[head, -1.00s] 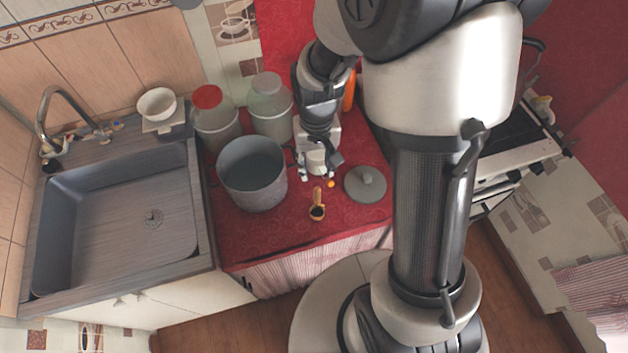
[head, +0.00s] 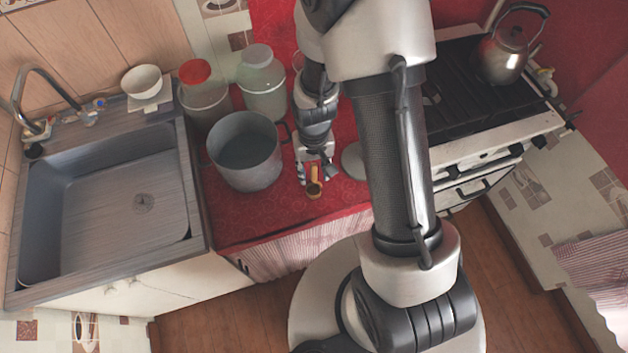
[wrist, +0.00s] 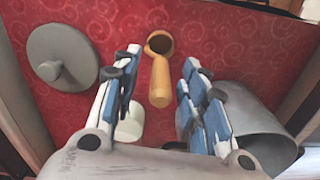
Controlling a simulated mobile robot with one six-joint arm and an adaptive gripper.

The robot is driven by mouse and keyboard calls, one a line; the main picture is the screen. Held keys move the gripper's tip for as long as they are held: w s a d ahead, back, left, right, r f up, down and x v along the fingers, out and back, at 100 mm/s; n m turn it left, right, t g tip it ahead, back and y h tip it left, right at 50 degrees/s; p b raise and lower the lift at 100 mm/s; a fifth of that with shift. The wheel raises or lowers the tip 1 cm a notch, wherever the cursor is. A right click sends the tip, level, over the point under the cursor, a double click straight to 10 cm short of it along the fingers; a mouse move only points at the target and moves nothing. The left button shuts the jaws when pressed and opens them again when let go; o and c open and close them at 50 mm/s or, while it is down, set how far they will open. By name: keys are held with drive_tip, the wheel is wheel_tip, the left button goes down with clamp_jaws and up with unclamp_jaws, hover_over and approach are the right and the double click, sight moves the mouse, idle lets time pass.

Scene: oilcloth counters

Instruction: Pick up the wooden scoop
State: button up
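The wooden scoop (head: 314,187) lies on the red counter (head: 262,219) near its front edge, with its dark bowl toward the edge. In the wrist view the scoop (wrist: 159,75) lies with its handle between the two fingers and its bowl beyond the fingertips. My gripper (head: 315,179) is over the handle end. In the wrist view my gripper (wrist: 162,65) is open, with a gap between each finger and the handle. Nothing is held.
A grey pot (head: 245,168) stands close left of my gripper. A grey lid (wrist: 62,58) lies on the other side, partly hidden in the head view. Jars (head: 263,92) stand behind the pot. A sink (head: 110,200) is at left, a stove with a kettle (head: 503,58) at right.

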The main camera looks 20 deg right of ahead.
drive_tip(key=shift+f, duration=0.25)
clamp_jaws()
idle(0.3)
drive_tip(key=shift+r, duration=0.1)
